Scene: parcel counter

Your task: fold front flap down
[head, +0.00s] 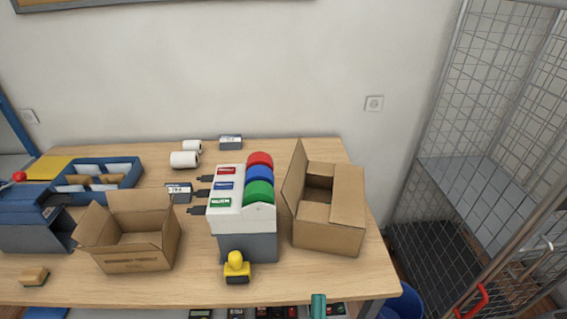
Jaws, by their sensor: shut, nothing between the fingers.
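Two open cardboard boxes stand on the wooden table. The right box (328,237) stands near the table's right end. Its left flap (295,178) stands up, and its right flap (347,195) lies about level along the right side. Its front flap (314,212) looks folded inward and nearly flat, with an opening left behind it. The left box (138,258) is open at the top. Its back flap (140,201) stands up and its left flap (94,224) leans outward; its front flap is hard to make out. My gripper is not in view.
A label dispenser (241,215) with red, blue and green rolls stands between the boxes, close to the right one. A yellow stamp (237,265) sits in front of it. A teal upright thing (318,306) shows at the front edge. A wire cage (490,130) is at right.

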